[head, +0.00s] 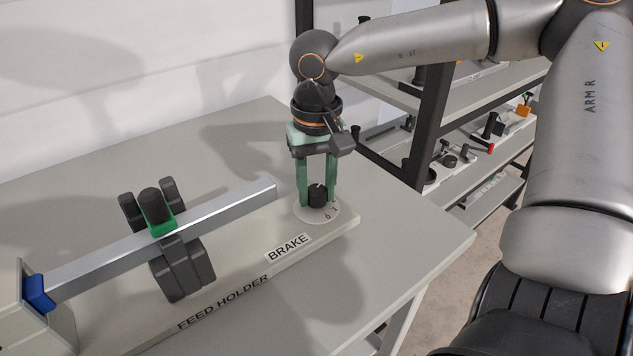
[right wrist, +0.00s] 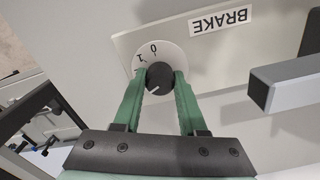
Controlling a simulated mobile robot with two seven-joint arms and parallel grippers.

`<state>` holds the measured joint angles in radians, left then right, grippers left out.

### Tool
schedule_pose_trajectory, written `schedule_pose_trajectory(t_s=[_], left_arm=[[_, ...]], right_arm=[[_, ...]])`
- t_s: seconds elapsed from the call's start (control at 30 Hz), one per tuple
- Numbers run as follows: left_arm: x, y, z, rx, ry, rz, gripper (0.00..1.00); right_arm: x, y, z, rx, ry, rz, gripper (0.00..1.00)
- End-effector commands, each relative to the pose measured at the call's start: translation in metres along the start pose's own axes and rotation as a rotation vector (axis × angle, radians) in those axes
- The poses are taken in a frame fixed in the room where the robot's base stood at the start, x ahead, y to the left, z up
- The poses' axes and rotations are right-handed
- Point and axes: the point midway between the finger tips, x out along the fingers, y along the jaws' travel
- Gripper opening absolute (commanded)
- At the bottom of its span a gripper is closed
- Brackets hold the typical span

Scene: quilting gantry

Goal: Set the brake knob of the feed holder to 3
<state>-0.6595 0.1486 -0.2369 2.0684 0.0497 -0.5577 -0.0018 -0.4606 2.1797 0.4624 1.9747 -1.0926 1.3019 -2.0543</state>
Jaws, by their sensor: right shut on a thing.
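The brake knob (head: 318,194) is a small black cylinder on a round white dial (head: 303,212), at the right end of the pale feed holder base (head: 235,275). My right gripper (head: 317,201) points down with its green fingers shut on the knob's sides. In the right wrist view the gripper (right wrist: 158,82) holds the knob (right wrist: 160,76) from both sides. The knob's white mark points to the lower left there, past the dial's (right wrist: 165,48) 0 and 1. The numeral at the mark is hidden by a finger, so I cannot read it. My left gripper is out of view.
The BRAKE label (head: 288,247) lies beside the dial. A silver bar (head: 110,255) with dark rollers (head: 183,268), a green collar (head: 161,226) and a blue end piece (head: 37,293) runs left of the knob. A shelf rack (head: 427,130) with small parts stands behind the table.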

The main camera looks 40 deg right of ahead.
Motion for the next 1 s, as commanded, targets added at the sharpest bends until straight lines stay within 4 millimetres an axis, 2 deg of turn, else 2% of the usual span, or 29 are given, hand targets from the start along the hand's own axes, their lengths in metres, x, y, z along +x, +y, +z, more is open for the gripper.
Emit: schedule_pose_trajectory(t_s=[0.3,0.8,0.83,1.0], left_arm=[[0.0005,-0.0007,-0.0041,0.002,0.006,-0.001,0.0],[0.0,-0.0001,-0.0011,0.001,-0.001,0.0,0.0],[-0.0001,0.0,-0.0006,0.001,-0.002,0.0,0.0],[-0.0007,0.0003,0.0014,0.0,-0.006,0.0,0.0]], right_arm=[[-0.001,-0.0003,-0.0005,-0.101,0.002,-0.001,0.0],[-0.0009,-0.0003,-0.0005,-0.116,0.003,-0.001,0.0],[-0.0009,-0.0003,-0.0005,-0.116,0.003,-0.001,0.44],[-0.0006,-0.0002,-0.0003,-0.115,0.002,0.0,0.63]])
